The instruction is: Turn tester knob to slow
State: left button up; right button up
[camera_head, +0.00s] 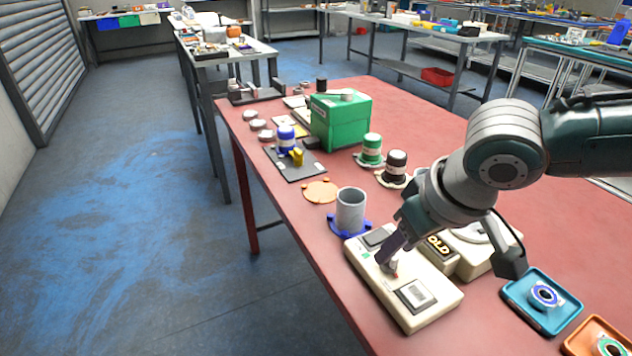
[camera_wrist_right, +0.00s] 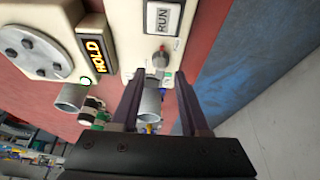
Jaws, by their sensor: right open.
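The tester (camera_head: 430,310) is a cream box on the red table, with a knob and a panel. Its knob (camera_wrist_right: 160,56) is a small grey and red piece below a RUN label (camera_wrist_right: 163,18) in the right wrist view. My right gripper (camera_head: 389,256) points down over the tester and partly hides the knob in the head view. In the right wrist view my right gripper (camera_wrist_right: 161,78) is open, its fingers apart, with the knob just beyond the tips and between their lines. I cannot tell whether they touch it. No slow mark is readable. My left gripper is not in view.
A box with a lit HOLD display (camera_head: 440,247) adjoins the tester. A grey cup (camera_head: 351,210) on a blue base stands behind it. A green box (camera_head: 341,122) is farther back. A blue tray (camera_head: 520,292) lies to the right. The red table's left edge runs close by.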

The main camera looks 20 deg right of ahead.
jog(key=shift+x, duration=0.75)
grip_shut()
